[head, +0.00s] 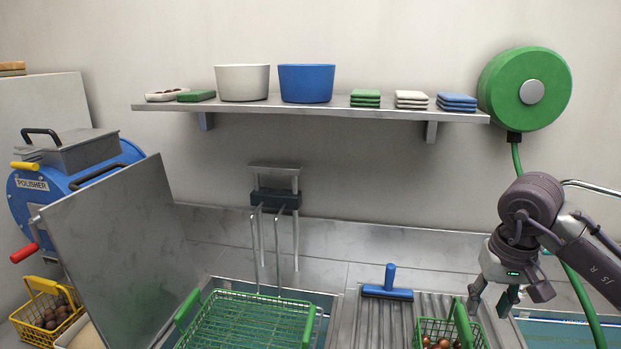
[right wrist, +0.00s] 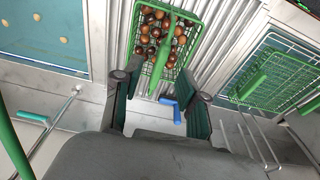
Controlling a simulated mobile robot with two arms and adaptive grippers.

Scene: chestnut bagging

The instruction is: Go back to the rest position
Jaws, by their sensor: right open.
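My right gripper (head: 493,304) is in the head view at the lower right, above and just right of a small green wire basket (head: 424,325) holding brown chestnuts. Its fingers are apart with nothing visible between them. In the right wrist view the open fingers (right wrist: 160,98) frame the near end of the ribbed drainboard, and the basket (right wrist: 134,58) with its green handle (right wrist: 162,52) lies beyond them. The fingers look clear of the handle. My left gripper is not in view.
A blue squeegee (head: 388,290) lies on the ribbed drainboard (head: 372,325). A large green wire basket (head: 245,322) sits at the left basin. A water basin (right wrist: 40,35) with pale floating pieces lies on the other side. A green hose (head: 580,290) hangs close to my right arm.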

